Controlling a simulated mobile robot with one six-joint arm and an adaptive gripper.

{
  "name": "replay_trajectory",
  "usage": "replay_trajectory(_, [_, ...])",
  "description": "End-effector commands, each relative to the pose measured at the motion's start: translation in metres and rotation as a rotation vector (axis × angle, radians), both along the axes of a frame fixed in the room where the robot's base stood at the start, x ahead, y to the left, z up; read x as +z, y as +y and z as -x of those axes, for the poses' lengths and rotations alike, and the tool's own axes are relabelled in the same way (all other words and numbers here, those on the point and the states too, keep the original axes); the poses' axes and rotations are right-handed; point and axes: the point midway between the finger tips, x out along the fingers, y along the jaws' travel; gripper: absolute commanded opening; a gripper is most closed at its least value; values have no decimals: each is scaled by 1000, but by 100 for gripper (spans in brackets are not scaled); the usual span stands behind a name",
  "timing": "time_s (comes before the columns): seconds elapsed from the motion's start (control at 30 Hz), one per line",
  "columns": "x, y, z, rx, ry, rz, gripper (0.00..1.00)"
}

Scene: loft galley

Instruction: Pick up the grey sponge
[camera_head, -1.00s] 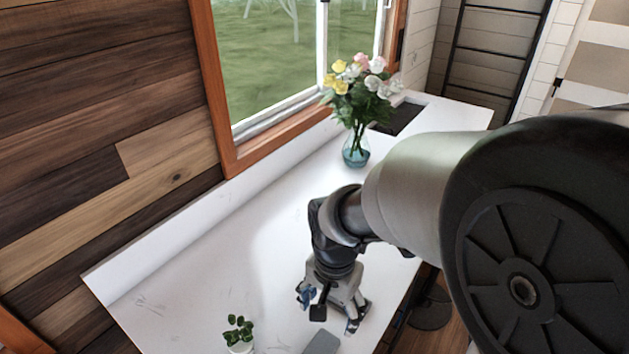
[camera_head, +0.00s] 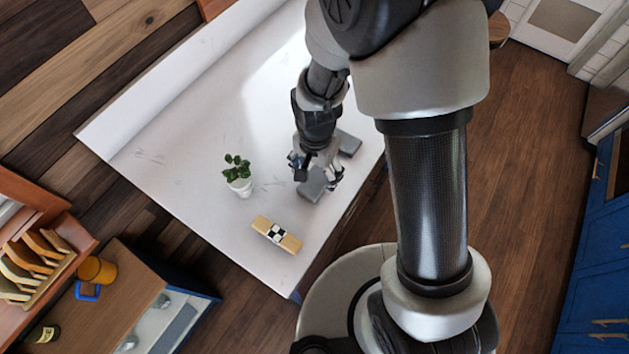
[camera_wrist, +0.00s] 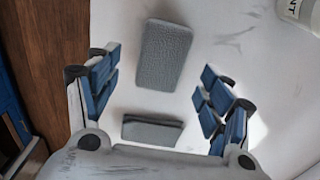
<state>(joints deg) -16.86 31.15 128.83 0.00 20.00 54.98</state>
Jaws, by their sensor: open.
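The grey sponge (camera_head: 313,186) appears to be the rough-textured block lying on the white counter, partly beneath my gripper in the head view. In the wrist view the sponge (camera_wrist: 163,55) lies flat ahead, toward the top, seen between the two sets of fingers and not gripped. My gripper (camera_head: 317,172) is open, pointing down over the counter; its blue-padded fingers (camera_wrist: 160,88) stand wide apart with nothing held. A second grey block (camera_head: 348,142) lies on the other side of my gripper; it also shows in the wrist view (camera_wrist: 152,130), near the palm. The exact height above the sponge is unclear.
A potted plant (camera_head: 239,182) stands left of the gripper. A wooden block with a checkered patch (camera_head: 277,234) lies toward the counter's near end. The white counter (camera_head: 190,165) is clear farther left. Its right edge is close, with wooden floor (camera_head: 535,190) beyond.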

Motion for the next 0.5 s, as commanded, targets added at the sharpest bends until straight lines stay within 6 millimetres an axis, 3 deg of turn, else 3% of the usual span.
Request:
replay_trajectory(0.3, [-44, 2, 0, 0, 2, 1, 73])
replay_trajectory(0.5, [-48, 3, 0, 0, 0, 0, 73])
